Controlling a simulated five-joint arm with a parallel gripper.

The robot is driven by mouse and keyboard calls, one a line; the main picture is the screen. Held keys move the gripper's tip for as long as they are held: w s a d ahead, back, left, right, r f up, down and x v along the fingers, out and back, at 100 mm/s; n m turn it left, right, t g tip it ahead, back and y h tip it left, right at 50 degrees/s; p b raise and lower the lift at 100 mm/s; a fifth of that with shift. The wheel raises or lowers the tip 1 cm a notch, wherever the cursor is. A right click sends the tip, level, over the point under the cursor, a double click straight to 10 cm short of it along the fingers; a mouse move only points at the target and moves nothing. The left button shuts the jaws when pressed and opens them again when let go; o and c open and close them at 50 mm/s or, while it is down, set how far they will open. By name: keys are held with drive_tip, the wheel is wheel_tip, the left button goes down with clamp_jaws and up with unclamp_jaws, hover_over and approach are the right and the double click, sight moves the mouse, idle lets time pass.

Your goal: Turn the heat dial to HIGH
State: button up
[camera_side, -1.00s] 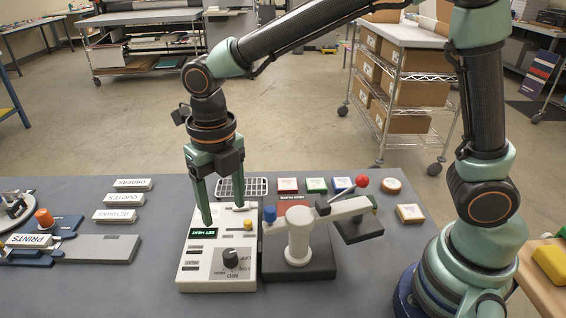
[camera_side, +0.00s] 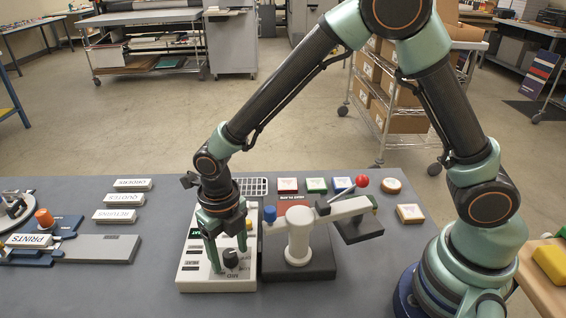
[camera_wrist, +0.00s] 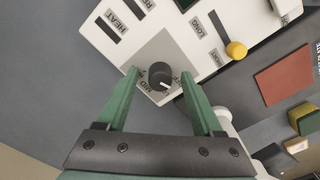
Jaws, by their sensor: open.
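The heat dial (camera_side: 230,258) is a dark round knob on the front part of the white control panel (camera_side: 190,281). In the wrist view the dial (camera_wrist: 160,73) shows a white pointer mark toward the lower right, on a grey patch. Small lettering is printed around it; MID can be made out, but the label at the pointer is too small to read surely. My gripper (camera_side: 229,259) is low over the panel with green fingers apart. In the wrist view my gripper (camera_wrist: 160,71) has one finger on each side of the dial, with gaps showing.
A yellow knob (camera_wrist: 236,50) is on the same panel. Right of the panel stands a white-armed press (camera_side: 299,241) with a blue knob and a red ball handle. Coloured blocks (camera_side: 317,185) lie behind it.

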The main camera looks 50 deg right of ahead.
drive_tip(key=shift+f, duration=0.1)
clamp_jaws()
